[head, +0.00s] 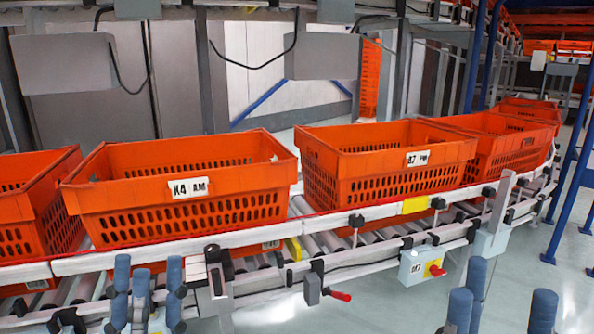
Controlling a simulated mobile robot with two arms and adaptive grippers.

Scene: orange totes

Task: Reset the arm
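My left gripper (148,295) is at the bottom left, its blue-tipped fingers pointing up, spread apart with nothing between them. My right gripper (504,308) is at the bottom right, its blue-tipped fingers wide apart and empty. Its lower parts are cut off by the frame edge. Both grippers show in front of the conveyor side and touch no tote. The arm links behind the grippers are mostly out of view.
A grey control box (421,266) with a red knob hangs on the rail. Bare floor (400,315) lies between my grippers.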

